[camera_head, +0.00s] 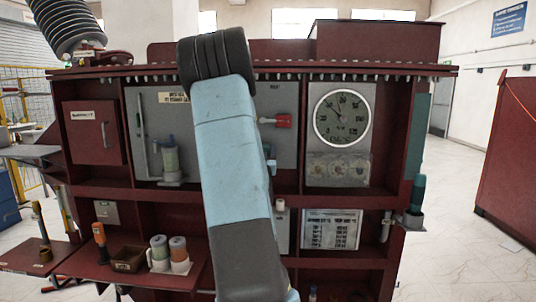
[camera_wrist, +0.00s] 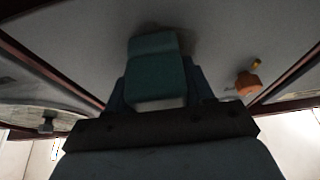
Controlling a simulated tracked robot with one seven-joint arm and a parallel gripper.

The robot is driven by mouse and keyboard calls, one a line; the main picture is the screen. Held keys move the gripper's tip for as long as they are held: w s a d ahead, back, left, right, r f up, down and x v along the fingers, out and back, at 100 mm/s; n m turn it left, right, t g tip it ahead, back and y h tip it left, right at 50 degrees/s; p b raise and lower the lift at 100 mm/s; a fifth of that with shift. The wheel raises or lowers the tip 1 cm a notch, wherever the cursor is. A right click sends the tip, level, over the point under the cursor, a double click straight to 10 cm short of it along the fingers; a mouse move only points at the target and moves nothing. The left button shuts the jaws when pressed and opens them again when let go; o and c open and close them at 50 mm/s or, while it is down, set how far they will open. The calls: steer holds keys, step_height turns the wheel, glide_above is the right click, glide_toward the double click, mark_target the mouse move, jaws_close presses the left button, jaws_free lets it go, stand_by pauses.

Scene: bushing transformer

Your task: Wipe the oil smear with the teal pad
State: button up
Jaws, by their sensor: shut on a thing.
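The teal pad (camera_wrist: 154,68) is in the wrist view, clamped between the dark blue fingers of my gripper (camera_wrist: 157,84). Its far end is at or close to the grey panel (camera_wrist: 85,45); I cannot tell whether it touches. A faint dark patch shows at the pad's far end, but I cannot tell whether it is the oil smear or a shadow. In the head view my arm covers the middle of the grey panel (camera_head: 215,140) and hides the pad and most of the gripper. No clear smear shows there.
A red handle (camera_head: 283,121) sticks out right of my arm; it shows orange in the wrist view (camera_wrist: 247,84). A round gauge (camera_head: 342,118) is farther right. Several items stand on the lower shelf (camera_head: 80,262).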

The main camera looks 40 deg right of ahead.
steer(key=w+a, duration=0.2)
steer(key=w, duration=0.1)
steer(key=shift+a, duration=0.35)
steer(key=shift+s, duration=0.15)
steer(key=shift+s+a, duration=0.95)
steer(key=shift+a, duration=0.2)
steer(key=shift+s+a, duration=0.95)
steer(key=shift+a, duration=0.2)
steer(key=shift+s+a, duration=0.95)
steer(key=shift+a, duration=0.15)
steer(key=shift+d, duration=0.1)
